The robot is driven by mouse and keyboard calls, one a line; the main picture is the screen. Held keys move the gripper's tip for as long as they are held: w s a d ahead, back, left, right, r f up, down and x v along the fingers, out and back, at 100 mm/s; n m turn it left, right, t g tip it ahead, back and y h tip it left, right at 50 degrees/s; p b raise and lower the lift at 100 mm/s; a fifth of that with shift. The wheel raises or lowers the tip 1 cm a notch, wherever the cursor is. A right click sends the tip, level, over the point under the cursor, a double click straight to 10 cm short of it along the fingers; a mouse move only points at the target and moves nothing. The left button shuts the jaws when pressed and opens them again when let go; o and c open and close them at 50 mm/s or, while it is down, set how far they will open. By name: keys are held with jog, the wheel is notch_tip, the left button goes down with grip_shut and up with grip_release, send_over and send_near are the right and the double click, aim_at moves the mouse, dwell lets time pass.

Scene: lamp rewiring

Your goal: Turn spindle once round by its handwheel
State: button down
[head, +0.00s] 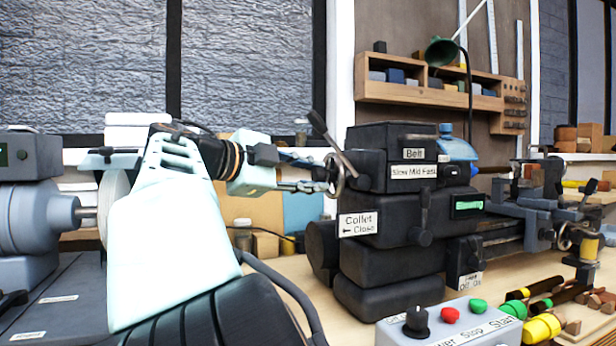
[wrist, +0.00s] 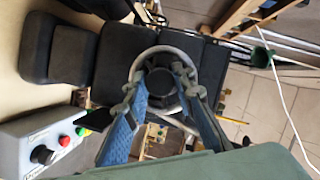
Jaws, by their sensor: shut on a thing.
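The handwheel (head: 340,176) is a thin metal ring at the left end of the lathe's black headstock (head: 385,205). In the wrist view the pale ring (wrist: 137,62) faces me, with a dark round hub (wrist: 159,82) in its middle. My gripper (head: 328,187) reaches it from the left. In the wrist view my gripper (wrist: 157,84) has one blue-padded finger at each side of the wheel, with the fingertips at its rim. It is shut on the handwheel. The spindle itself is hidden inside the headstock.
A lever with a black grip (head: 318,124) sticks up close above my gripper. A control box (head: 450,325) with red and green buttons stands in front. A grey machine (head: 30,215) is at the left. Coloured-handled tools (head: 540,305) lie at the right.

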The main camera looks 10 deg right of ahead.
jog(key=shift+m+t+h, duration=0.3)
jog(key=shift+m+t, duration=0.3)
jog(key=shift+m, duration=0.9)
jog(key=shift+m+t, duration=0.3)
jog(key=shift+m, duration=0.2)
jog(key=c, duration=1.6)
grip_release()
jog(key=shift+s, duration=0.1)
jog(key=v, duration=1.2)
jog(key=shift+a+f, duration=0.1)
jog(key=shift+f, duration=0.05)
